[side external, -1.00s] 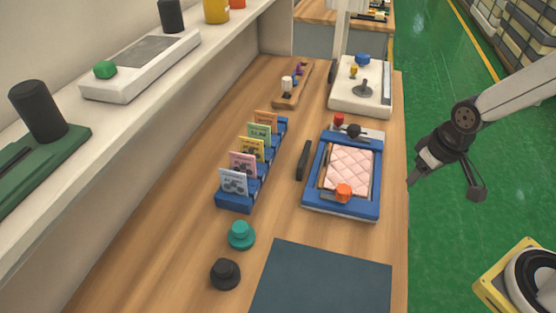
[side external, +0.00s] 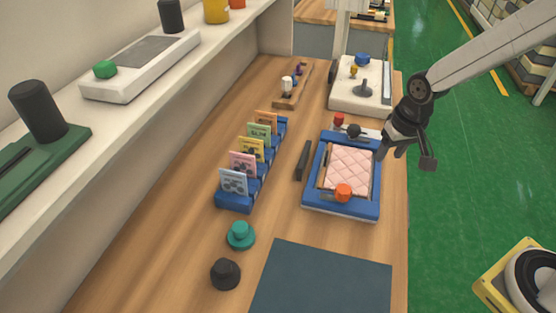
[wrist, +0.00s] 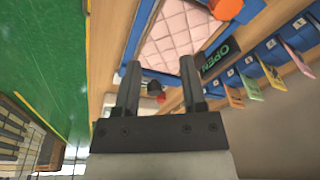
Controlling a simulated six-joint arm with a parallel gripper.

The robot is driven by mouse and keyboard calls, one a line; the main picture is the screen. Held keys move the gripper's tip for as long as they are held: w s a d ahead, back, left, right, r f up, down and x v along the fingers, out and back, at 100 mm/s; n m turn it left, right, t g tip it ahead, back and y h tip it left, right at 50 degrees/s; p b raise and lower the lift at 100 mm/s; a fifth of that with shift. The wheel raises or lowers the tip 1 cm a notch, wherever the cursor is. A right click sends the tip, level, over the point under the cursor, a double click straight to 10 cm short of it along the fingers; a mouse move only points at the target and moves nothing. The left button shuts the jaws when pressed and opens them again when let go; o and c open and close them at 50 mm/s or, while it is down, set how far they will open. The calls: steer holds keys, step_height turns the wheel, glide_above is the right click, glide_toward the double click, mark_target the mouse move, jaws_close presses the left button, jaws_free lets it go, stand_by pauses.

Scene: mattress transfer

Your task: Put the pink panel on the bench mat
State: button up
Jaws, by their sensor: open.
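The pink panel (side external: 348,170) is quilted and lies flat inside a blue frame fixture (side external: 312,196) on the bench. An orange knob (side external: 343,192) sits over its near edge. The panel also shows in the wrist view (wrist: 181,30), beyond my fingertips. The dark blue-grey bench mat (side external: 322,280) lies bare at the front of the bench. My gripper (side external: 381,155) is beside the fixture's right edge, above the bench edge, apart from the panel. In the wrist view my gripper (wrist: 160,70) has its two fingers spread with nothing between them.
A row of coloured cards in a blue rack (side external: 236,203) stands left of the fixture. A black bar reading OPEN (wrist: 220,57) lies between them. Teal (side external: 240,235) and black (side external: 225,273) knobs stand left of the mat. A white device (side external: 360,98) stands behind the fixture.

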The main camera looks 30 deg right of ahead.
mark_target(327, 154)
steer(key=w+a+f+m, duration=0.1)
steer(key=w+m, duration=0.1)
steer(key=w, duration=0.3)
steer(key=w+a+f+m+g, duration=0.1)
steer(key=w+a+m, duration=0.1)
steer(key=w, duration=0.3)
steer(key=w+a+f+m, duration=0.1)
steer(key=w+f+m, duration=0.1)
steer(key=w, duration=0.3)
steer(key=shift+a+g, duration=0.2)
steer(key=shift+g, duration=0.2)
steer(key=shift+f, duration=0.1)
steer(key=shift+f, duration=1.25)
steer(key=shift+w+f, duration=0.2)
steer(key=shift+f, duration=2.4)
jaws_close()
